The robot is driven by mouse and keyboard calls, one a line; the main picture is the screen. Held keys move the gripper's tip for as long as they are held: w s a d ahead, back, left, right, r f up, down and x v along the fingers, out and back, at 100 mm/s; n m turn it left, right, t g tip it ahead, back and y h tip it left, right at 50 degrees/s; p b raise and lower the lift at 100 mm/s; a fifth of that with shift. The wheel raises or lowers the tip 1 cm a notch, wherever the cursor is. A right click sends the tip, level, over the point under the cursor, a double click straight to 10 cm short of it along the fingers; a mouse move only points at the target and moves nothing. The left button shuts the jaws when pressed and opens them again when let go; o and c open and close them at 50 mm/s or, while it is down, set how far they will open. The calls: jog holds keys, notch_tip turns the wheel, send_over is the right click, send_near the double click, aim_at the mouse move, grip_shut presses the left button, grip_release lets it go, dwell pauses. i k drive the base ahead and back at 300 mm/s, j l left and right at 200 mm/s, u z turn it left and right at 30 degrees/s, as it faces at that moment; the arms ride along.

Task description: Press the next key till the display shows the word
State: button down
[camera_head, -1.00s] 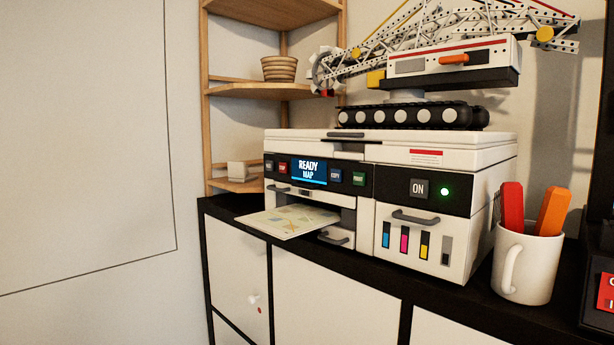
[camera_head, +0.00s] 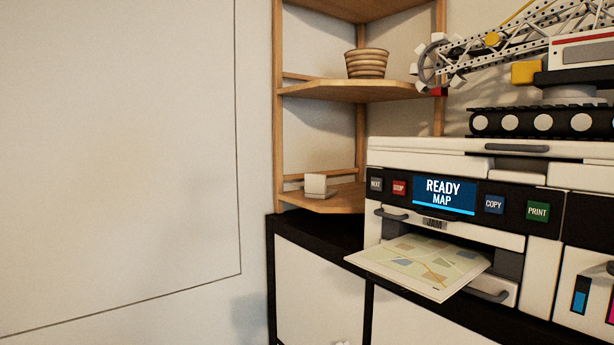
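The white printer (camera_head: 430,150) stands on a black-topped cabinet at the right. Its display (camera_head: 444,195) is blue and reads "READY" with "MAP" below. The NEXT key (camera_head: 376,184) is a small dark grey key at the left end of the black panel. A red key (camera_head: 399,187), which seems to read STOP, sits between it and the display. The blue COPY key (camera_head: 494,204) and green PRINT key (camera_head: 538,211) are to the right of the display. My gripper is not in view.
A printed map sheet (camera_head: 420,265) sticks out of the printer's front slot. A wooden corner shelf (camera_head: 385,90) with a ribbed bowl (camera_head: 367,63) stands behind left. A toy crane (camera_head: 560,75) sits on the printer. The space before the left wall (camera_head: 120,150) is clear.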

aim_at(376, 183)
jog(key=i+j+u, duration=0.25)
jog(key=i, duration=0.25)
jog(key=i+u, duration=0.25)
jog(key=i, duration=0.25)
